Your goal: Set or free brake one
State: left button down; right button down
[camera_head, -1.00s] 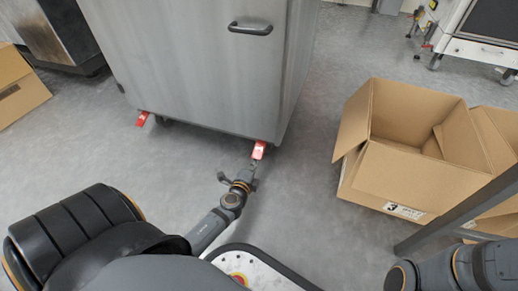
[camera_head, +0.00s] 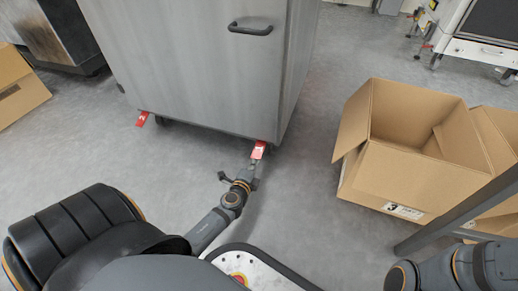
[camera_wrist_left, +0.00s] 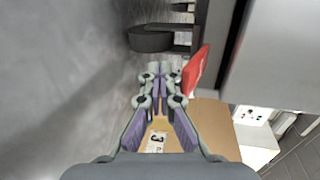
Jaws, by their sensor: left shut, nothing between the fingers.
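The grey metal cabinet (camera_head: 195,70) has two red brake pedals at its lower front edge. The right pedal (camera_head: 258,150) sticks out close to my left gripper (camera_head: 254,163); the left pedal (camera_head: 142,118) is farther off. My left gripper is shut and empty, low over the floor just in front of the right pedal. In the left wrist view, the gripper tips (camera_wrist_left: 160,68) point past that red pedal (camera_wrist_left: 196,70), which lies right of them. I cannot tell whether they touch. A dark caster wheel (camera_wrist_left: 150,38) lies beyond. My right gripper is out of view.
Open cardboard boxes (camera_head: 400,180) stand on the floor to the right. Another box (camera_head: 18,90) is at the left edge. A wheeled white machine (camera_head: 482,45) stands at the back right. The grey floor left of my left arm is clear.

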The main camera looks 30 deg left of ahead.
pick_arm(q)
jog(key=shift+r, duration=0.2)
dwell(0.3)
jog(key=shift+r+p, duration=1.05)
jog(key=shift+p, duration=0.1)
jog(key=f+b+v, duration=0.2)
jog(key=v, duration=0.6)
jog(key=shift+s+d, duration=0.2)
jog(key=shift+s, duration=0.4)
